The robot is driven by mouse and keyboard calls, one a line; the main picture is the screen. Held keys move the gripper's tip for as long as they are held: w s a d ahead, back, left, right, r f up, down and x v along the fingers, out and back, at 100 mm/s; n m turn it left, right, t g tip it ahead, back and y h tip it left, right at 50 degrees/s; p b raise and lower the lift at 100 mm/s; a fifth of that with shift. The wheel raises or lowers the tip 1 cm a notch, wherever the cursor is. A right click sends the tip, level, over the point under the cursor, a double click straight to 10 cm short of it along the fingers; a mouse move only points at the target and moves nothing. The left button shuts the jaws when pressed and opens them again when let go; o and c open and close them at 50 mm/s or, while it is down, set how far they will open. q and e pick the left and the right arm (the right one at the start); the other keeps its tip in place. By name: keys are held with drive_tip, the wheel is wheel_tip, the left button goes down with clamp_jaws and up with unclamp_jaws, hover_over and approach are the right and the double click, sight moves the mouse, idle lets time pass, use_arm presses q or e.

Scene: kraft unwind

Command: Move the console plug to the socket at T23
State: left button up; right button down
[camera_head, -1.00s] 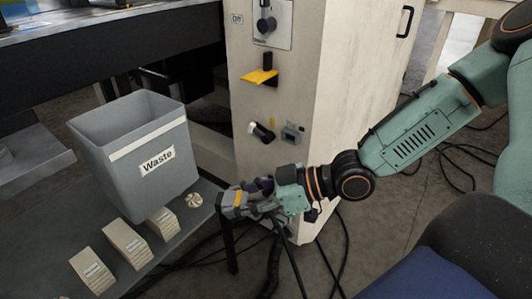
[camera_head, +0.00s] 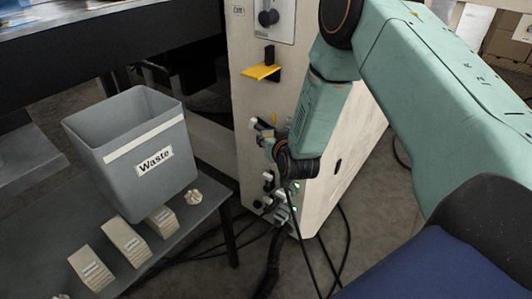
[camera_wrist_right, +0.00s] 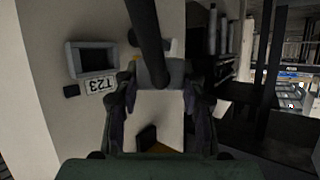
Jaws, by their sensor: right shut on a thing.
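My right gripper (camera_head: 262,132) is at the front of the pale cabinet, to the left of its wrist. In the right wrist view the gripper (camera_wrist_right: 160,100) is shut on the console plug (camera_wrist_right: 155,74), grey, with a thick black cable running to the top edge. The T23 socket (camera_wrist_right: 97,60), a dark opening in a grey frame, shows to the left of the plug, with its label upside down. The plug appears apart from this socket; its front end is hidden. My arm hides this socket in the head view. My left gripper is not in view.
The pale cabinet (camera_head: 352,150) has a yellow lever (camera_head: 261,71) above my gripper and lower fittings with green lights (camera_head: 295,185). Black cables hang below. A grey waste bin (camera_head: 140,165) and small labelled blocks (camera_head: 125,243) stand on a shelf at left.

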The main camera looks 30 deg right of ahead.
drive_tip(key=m+h, duration=0.1)
drive_tip(key=w+d+m+g+h, duration=0.1)
drive_tip(key=m+h, duration=0.1)
drive_tip(key=shift+w+r, duration=0.1)
drive_tip(key=shift+w, duration=0.05)
drive_tip(key=shift+m+g+h, duration=0.6)
drive_tip(key=shift+m+h, duration=0.1)
drive_tip(key=shift+m, duration=0.1)
drive_tip(key=shift+a+m+g+h, duration=0.1)
drive_tip(key=shift+m+g+h, duration=0.2)
drive_tip(key=shift+m+h, duration=0.1)
drive_tip(key=shift+s+a+m+g+h+p, duration=0.3)
drive_tip(key=shift+s+a+m+g+h, duration=0.25)
drive_tip(key=shift+m, duration=0.25)
drive_tip(key=s+a+f+m+g+h, duration=0.1)
drive_tip(key=s+a+m+g+h, duration=0.1)
drive_tip(key=s+a+m+g, duration=0.1)
drive_tip(key=shift+m+g, duration=0.3)
drive_tip(key=shift+g, duration=0.05)
drive_tip(key=shift+w+d+f+b, duration=0.15)
drive_tip(key=shift+w+d+b, duration=0.15)
drive_tip(key=shift+d, duration=0.6)
drive_tip(key=shift+w+d+f+b, duration=0.1)
drive_tip(key=shift+w+d+b, duration=0.2)
drive_tip(key=shift+d, duration=0.65)
drive_tip(key=shift+w+d+f+b, duration=0.2)
drive_tip(key=shift+d+b, duration=0.2)
drive_tip(key=shift+d, duration=0.5)
